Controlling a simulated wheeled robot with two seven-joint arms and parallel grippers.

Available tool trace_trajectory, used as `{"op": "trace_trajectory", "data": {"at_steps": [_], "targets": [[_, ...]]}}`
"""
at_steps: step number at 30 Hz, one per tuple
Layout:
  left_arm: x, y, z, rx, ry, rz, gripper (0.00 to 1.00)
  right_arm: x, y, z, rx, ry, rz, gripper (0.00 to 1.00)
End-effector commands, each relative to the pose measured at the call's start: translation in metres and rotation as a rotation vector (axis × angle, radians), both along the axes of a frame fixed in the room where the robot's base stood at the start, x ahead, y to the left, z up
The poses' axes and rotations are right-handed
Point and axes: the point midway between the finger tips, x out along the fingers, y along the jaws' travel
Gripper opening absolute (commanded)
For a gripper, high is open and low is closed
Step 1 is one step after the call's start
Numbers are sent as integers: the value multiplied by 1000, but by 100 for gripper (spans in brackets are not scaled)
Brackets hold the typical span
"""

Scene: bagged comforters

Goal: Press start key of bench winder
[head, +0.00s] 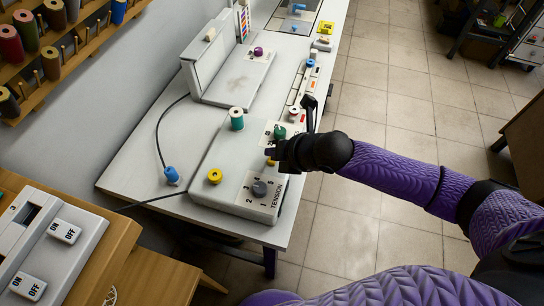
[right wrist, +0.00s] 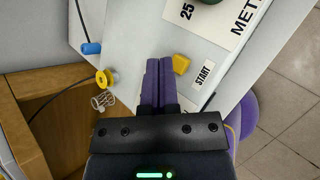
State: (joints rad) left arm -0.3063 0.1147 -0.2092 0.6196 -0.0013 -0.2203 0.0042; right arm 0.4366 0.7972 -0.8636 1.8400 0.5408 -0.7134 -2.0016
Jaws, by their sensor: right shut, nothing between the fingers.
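The bench winder (head: 222,150) is a light grey box on the white bench, with a dark tension dial (head: 260,188), a green knob (head: 280,132) and a label plate on top. In the right wrist view its start key is a yellow block (right wrist: 181,64) beside a START label (right wrist: 204,73). In the head view the key is mostly hidden by my gripper. My right gripper (head: 273,153) is over the winder's right side. Its purple fingers (right wrist: 159,66) are shut and empty, with the tips just left of the key in the wrist view. I cannot tell if they touch it. My left gripper is out of view.
A green spool (head: 237,118) and a yellow spool (head: 215,176) stand on the winder. A blue plug (head: 172,174) and cable lie left of it. Another grey machine (head: 240,80) stands behind. ON/OFF switches (head: 63,231) are at lower left.

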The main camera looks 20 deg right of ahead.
Motion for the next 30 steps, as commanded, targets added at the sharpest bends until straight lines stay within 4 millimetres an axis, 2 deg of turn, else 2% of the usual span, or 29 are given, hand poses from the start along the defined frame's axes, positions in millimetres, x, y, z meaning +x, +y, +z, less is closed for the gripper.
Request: {"op": "trace_trajectory", "data": {"at_steps": [15, 30], "targets": [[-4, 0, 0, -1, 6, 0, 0, 0, 0, 0, 0, 0, 0, 0], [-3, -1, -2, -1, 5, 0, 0, 0, 0, -8, 0, 0, 0, 0]]}}
